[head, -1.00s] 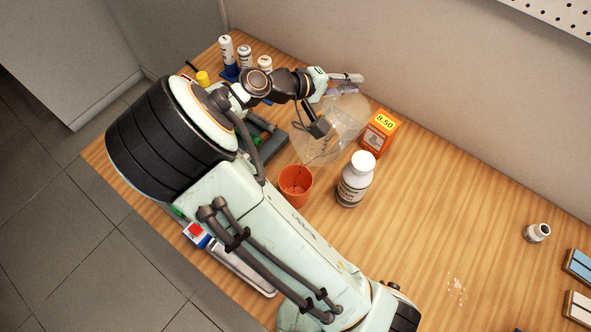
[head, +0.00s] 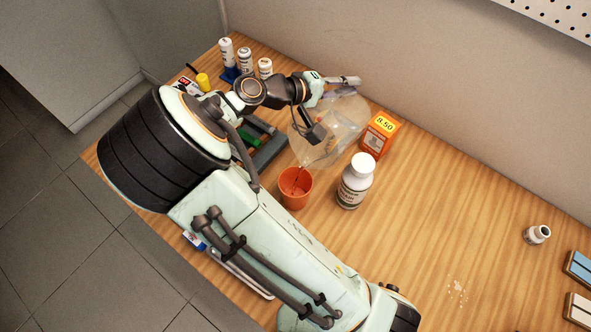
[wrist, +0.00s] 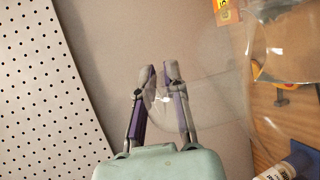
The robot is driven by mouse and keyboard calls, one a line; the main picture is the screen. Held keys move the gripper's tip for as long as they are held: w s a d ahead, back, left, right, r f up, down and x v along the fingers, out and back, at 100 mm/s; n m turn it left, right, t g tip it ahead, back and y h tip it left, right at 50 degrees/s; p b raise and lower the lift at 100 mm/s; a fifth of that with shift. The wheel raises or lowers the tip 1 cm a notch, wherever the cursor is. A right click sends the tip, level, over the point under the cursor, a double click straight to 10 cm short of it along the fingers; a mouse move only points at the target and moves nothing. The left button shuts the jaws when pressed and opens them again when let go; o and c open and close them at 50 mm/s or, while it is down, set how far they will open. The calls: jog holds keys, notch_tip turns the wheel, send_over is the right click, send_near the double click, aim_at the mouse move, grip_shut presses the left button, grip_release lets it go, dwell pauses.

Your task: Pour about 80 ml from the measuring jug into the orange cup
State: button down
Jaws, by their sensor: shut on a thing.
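The clear measuring jug (head: 345,122) is tilted in the head view, its lower end just above and behind the orange cup (head: 296,202). The cup stands upright on the bench. A thin dark line runs from the jug's lower end into the cup; it looks like a stream. My gripper (head: 343,88) is shut on the jug at its upper side. In the wrist view, my fingers (wrist: 163,90) close around a clear part of it, and the clear body (wrist: 285,45) spreads to the right. The liquid levels in jug and cup cannot be read.
A white bottle (head: 355,182) stands close right of the cup, and an orange box (head: 379,134) with a price tag stands behind it. Several small bottles (head: 245,60) stand at the back left. A small jar (head: 537,234) lies far right. The bench's right middle is mostly clear.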

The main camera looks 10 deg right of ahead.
jog(key=shift+s+a+r, duration=0.1)
jog(key=shift+s+a, duration=0.05)
jog(key=shift+a, duration=0.05)
jog(key=w+d+f+y, duration=0.1)
jog(key=w+d+f+g+y, duration=0.1)
jog(key=f, duration=0.1)
jog(key=w+d+f+n+g+y, duration=0.1)
jog(key=shift+d+f, duration=0.25)
jog(key=shift+f, duration=0.15)
jog(key=shift+w+d+f+y, duration=0.15)
jog(key=shift+f+y, duration=0.1)
jog(key=shift+y, duration=0.15)
dwell(1.4)
jog(key=shift+w+d+f+g+y, duration=0.2)
jog(key=shift+d+g+y, duration=0.1)
jog(key=shift+g, duration=0.1)
jog(key=w+d+f+n+g+y+p, duration=0.2)
jog(key=w+d+g+y+p, duration=0.2)
jog(key=g+y, duration=0.1)
jog(key=shift+w+d+g+y, duration=0.3)
jog(key=shift+d+y, duration=0.1)
jog(key=shift+y, duration=0.5)
